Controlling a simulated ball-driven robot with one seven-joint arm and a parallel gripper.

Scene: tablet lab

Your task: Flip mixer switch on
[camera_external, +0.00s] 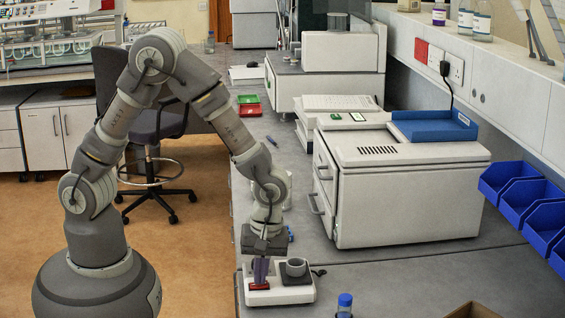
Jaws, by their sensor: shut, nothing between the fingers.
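The mixer (297,293) is a small white box on the front part of the grey bench, with a round grey cup holder (296,267) on its top right. A dark red part, which looks like the switch (260,285), sits at its left front. My gripper (261,280) points straight down over the left side of the mixer. Its purple-grey fingers are shut and empty, with the tips at or just above the red part. I cannot tell whether they touch it. The switch's position is too small to tell and partly hidden by the fingers.
A blue-capped tube (344,303) stands right of the mixer, and a cardboard box (474,311) is at the lower right edge. A large white machine (400,185) stands behind. Blue bins (525,205) hang at the right. The bench between them is mostly clear.

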